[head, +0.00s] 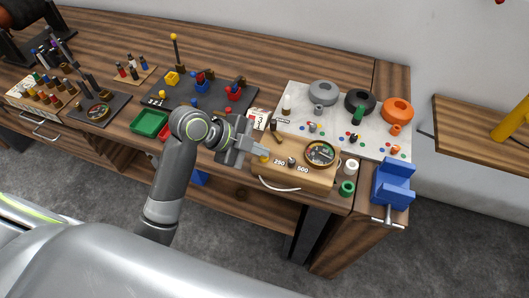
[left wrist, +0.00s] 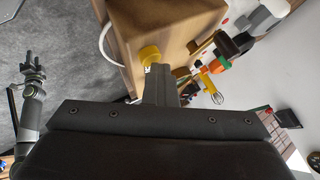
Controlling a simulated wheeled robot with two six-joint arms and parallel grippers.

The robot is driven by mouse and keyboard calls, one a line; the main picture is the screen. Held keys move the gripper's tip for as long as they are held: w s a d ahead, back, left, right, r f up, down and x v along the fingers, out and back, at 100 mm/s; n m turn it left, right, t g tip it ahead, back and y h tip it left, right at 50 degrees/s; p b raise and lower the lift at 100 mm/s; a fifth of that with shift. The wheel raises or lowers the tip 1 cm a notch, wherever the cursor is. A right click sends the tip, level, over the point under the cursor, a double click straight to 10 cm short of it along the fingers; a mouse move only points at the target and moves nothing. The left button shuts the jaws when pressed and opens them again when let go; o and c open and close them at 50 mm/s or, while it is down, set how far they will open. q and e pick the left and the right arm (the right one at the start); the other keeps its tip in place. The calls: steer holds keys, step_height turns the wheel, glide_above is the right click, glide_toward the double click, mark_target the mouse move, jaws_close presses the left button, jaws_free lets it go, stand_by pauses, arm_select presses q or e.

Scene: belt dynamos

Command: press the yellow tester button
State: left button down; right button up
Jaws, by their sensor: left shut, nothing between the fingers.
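The tester is a wooden box (head: 300,178) with a round dial (head: 320,153), a knob and the labels 250 and 500. Its yellow button (head: 264,158) sits at the left end of the top, partly hidden by my gripper. My left gripper (head: 264,152) is shut and empty, with its fingertips right by the button. In the left wrist view the yellow button (left wrist: 150,53) shows just beyond the tips of the shut fingers (left wrist: 158,70). I cannot tell whether they touch. My right gripper (left wrist: 33,74) shows small at the left of the left wrist view.
A pale board (head: 340,137) with grey, black and orange rings lies behind the tester. A blue vise (head: 393,182) is at the bench's right end, beside white and green spools. A green tray (head: 149,123) and a dark mat (head: 215,92) with coloured parts lie left.

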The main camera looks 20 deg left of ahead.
mark_target(259, 159)
arm_select(q)
step_height(259, 159, up, 6)
steer(key=p, duration=0.5)
steer(key=shift+w, duration=0.1)
steer(key=shift+f, duration=0.1)
stand_by(0.5)
